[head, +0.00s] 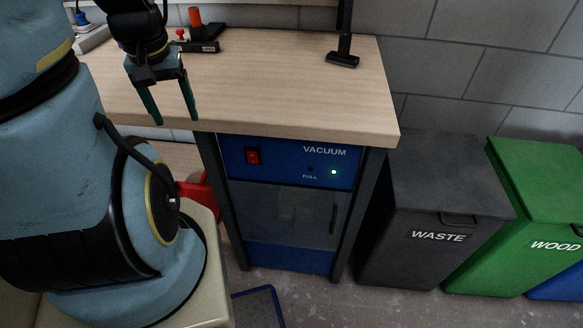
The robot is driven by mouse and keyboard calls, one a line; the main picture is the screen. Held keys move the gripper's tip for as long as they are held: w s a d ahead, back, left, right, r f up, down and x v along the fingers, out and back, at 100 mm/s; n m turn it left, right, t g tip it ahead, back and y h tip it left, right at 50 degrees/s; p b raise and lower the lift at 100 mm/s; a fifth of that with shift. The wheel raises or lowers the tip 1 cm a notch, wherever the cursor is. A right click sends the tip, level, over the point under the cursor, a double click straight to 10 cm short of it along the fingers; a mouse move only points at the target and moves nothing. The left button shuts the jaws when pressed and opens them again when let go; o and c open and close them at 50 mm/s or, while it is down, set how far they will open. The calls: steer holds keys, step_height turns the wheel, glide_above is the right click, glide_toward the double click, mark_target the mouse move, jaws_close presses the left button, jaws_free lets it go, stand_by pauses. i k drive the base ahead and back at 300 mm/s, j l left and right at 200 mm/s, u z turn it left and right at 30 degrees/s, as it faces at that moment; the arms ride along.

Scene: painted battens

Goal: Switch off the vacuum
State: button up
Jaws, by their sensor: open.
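The vacuum (261,174) is a blue unit under the wooden bench, with the label VACUUM on its front panel. A green light (334,172) glows at the right, beside a dark spot marked FULL. A dark window with a handle fills the middle of the front. My gripper (174,121) is open and empty, its two fingers pointing down over the bench's front left part. In the picture it is above and left of the switch, apart from it.
The wooden bench top (290,85) overhangs the vacuum. A black stand (343,58) and a dark block with red and orange parts (197,45) are at its back. A grey WASTE bin (440,190) and a green WOOD bin (535,190) stand right.

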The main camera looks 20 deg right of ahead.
mark_target(253, 158)
steer(key=l+u, duration=0.1)
steer(key=u, duration=0.95)
steer(key=k+l+u, duration=0.15)
steer(key=k+u, duration=0.85)
steer(key=u, duration=0.15)
steer(key=k+j, duration=0.1)
steer(key=k, duration=0.25)
steer(key=k+j+u, duration=0.1)
steer(key=k, duration=0.25)
